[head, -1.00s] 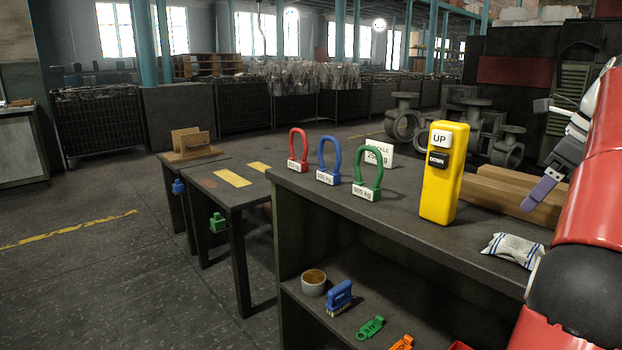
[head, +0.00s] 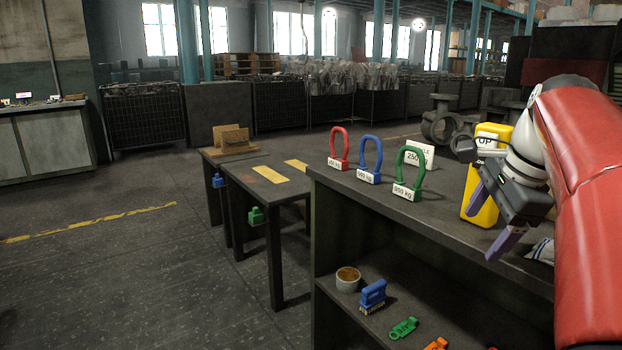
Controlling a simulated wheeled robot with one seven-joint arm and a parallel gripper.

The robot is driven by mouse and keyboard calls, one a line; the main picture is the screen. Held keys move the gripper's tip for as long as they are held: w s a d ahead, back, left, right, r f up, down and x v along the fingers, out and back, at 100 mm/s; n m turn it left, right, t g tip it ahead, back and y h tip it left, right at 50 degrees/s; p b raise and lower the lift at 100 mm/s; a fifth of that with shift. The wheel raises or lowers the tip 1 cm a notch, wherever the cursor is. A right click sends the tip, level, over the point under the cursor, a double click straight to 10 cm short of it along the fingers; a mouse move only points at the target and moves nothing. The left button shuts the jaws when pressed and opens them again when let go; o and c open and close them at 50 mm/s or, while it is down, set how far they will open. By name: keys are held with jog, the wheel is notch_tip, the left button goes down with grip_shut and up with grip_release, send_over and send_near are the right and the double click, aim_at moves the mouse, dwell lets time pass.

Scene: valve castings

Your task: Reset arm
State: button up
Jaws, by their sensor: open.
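My gripper (head: 492,222) is at the right of the head view, at the end of my red arm. Its two purple fingers are apart, with nothing seen between them. It hangs in front of the yellow UP/DOWN control box (head: 474,192) and hides much of it. I cannot tell whether it touches the box. The box stands on the dark workbench (head: 436,235). Red (head: 339,148), blue (head: 369,158) and green (head: 409,171) shackles with weight labels stand upright on the bench, left of my gripper.
A white sign (head: 420,155) stands behind the shackles. The lower shelf holds a cup (head: 347,279), a blue brush (head: 373,295) and a green tag (head: 404,328). A smaller table (head: 262,193) is to the left. The floor (head: 120,270) at left is clear.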

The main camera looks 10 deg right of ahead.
jog(key=s+a+f+n+t, duration=0.1)
jog(key=s+a+f+n, duration=0.5)
jog(key=a+f+n, duration=0.3)
jog(key=s+a+f+n+h, duration=0.1)
jog(key=s+a+f+n, duration=0.6)
jog(key=a+f+n, duration=0.2)
jog(key=shift+f+n+t, duration=0.4)
jog(key=shift+f+n, duration=0.1)
jog(key=shift+n, duration=0.3)
